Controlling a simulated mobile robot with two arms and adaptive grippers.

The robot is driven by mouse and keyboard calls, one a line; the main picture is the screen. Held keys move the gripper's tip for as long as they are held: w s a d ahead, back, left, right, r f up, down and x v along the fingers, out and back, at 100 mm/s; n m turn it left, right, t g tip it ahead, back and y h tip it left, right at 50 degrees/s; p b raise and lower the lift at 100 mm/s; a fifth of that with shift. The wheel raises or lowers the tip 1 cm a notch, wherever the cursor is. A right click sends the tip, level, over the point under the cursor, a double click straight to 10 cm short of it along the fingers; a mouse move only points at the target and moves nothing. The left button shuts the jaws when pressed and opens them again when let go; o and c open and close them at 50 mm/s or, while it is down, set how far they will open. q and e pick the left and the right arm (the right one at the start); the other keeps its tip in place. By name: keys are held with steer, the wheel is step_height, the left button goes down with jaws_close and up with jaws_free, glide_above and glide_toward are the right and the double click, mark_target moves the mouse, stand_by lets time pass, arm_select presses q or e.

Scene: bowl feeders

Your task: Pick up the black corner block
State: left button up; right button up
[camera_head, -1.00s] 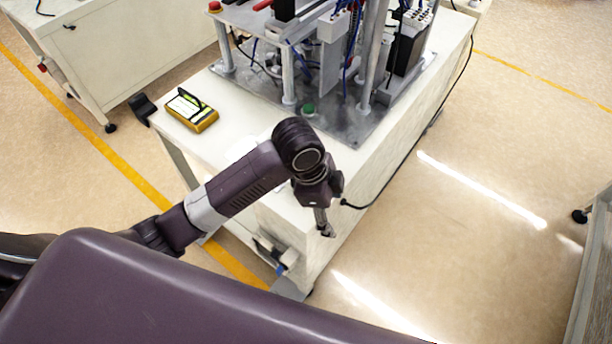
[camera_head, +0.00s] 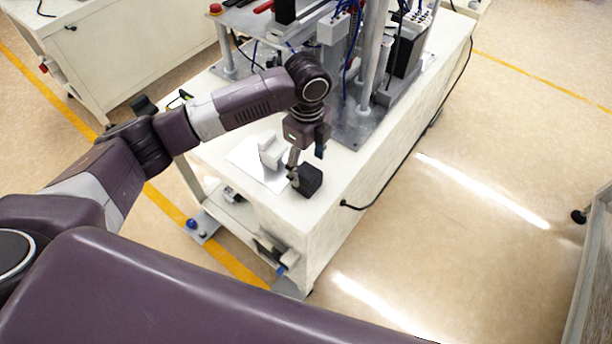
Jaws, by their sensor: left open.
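The black corner block (camera_head: 309,180) sits on the white table top (camera_head: 318,212), close to its near right edge. My left gripper (camera_head: 293,172) points down at the block's left side. Its jaws are open, and one finger shows beside the block. I cannot tell whether it touches the block. My right gripper is not in view.
A white block (camera_head: 272,154) stands on a pale sheet left of my gripper. Behind it is a machine on a metal plate (camera_head: 357,128) with posts and cables. A black cable (camera_head: 372,203) hangs along the table's right side.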

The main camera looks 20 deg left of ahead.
arm_select(q)
steer(key=shift+f, duration=1.65)
steer(key=shift+c, duration=0.3)
steer(key=c, duration=1.1)
steer(key=shift+c, duration=0.2)
